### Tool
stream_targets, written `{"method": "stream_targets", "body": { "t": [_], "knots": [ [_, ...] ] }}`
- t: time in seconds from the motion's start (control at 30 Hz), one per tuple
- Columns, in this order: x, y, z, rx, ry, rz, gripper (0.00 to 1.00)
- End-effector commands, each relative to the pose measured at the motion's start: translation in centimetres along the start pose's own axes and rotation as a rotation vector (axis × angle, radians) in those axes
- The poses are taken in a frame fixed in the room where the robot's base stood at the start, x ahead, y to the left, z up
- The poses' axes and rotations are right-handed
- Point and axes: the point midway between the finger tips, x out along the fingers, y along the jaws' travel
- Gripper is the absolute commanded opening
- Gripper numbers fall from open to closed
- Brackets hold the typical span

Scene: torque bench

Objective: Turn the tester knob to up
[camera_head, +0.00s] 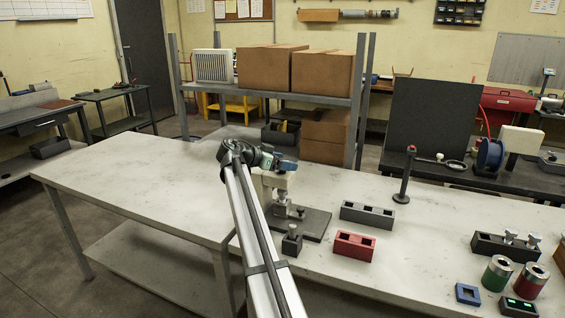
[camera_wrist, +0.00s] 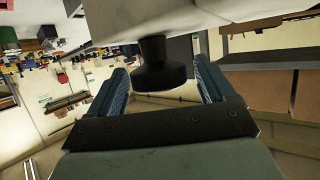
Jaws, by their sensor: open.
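The tester (camera_head: 271,182) stands on the bench as a beige upright block on a dark base plate (camera_head: 312,228). In the wrist view, its pale housing (camera_wrist: 225,15) fills the top of the picture. A dark round knob (camera_wrist: 158,72) sticks out of that housing on a short stem. My gripper (camera_head: 286,165) is at the top of the tester in the head view. In the wrist view my gripper (camera_wrist: 160,66) has its two blue jaws apart, one on each side of the knob, with gaps visible. In the head view the knob is hidden behind my gripper and arm.
A grey two-hole block (camera_head: 367,214), a red block (camera_head: 354,246) and a small dark block with a knob (camera_head: 292,240) stand near the tester. A dark stand (camera_head: 405,178) rises to the right. The bench's left part (camera_head: 130,190) is clear.

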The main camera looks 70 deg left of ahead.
Motion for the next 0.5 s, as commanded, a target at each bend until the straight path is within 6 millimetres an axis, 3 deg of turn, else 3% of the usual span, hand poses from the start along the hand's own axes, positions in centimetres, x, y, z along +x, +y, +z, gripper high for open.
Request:
{"method": "stream_targets", "body": {
  "t": [0.07, 0.5],
  "knots": [
    [-0.01, 0.01, -0.01, 0.0, 0.0, 0.0, 0.81],
    [-0.03, 0.01, -0.01, 0.0, 0.0, 0.0, 0.39]
  ]
}}
